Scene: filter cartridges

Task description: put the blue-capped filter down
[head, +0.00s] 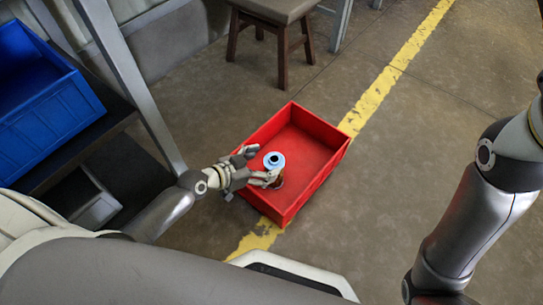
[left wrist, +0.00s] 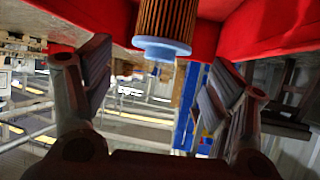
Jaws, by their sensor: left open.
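The blue-capped filter (head: 273,160) stands in the red crate (head: 318,188), near its left corner, with its light blue cap up. In the left wrist view, the filter's brown pleated body (left wrist: 167,20) and pale blue cap show at the top, with red crate wall behind. My left gripper (head: 262,167) reaches over the crate's left wall beside the filter. Its fingers (left wrist: 160,65) are spread apart, one to each side of the filter, with gaps between them and the cap. The filter's base is mostly hidden. My right arm shows at the right, but its gripper is out of view.
A blue bin (head: 50,125) sits on a dark shelf at the left, beside a slanted grey post (head: 130,80). A stool (head: 275,20) stands behind the crate. A yellow line (head: 395,70) crosses the floor, which is clear to the crate's right.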

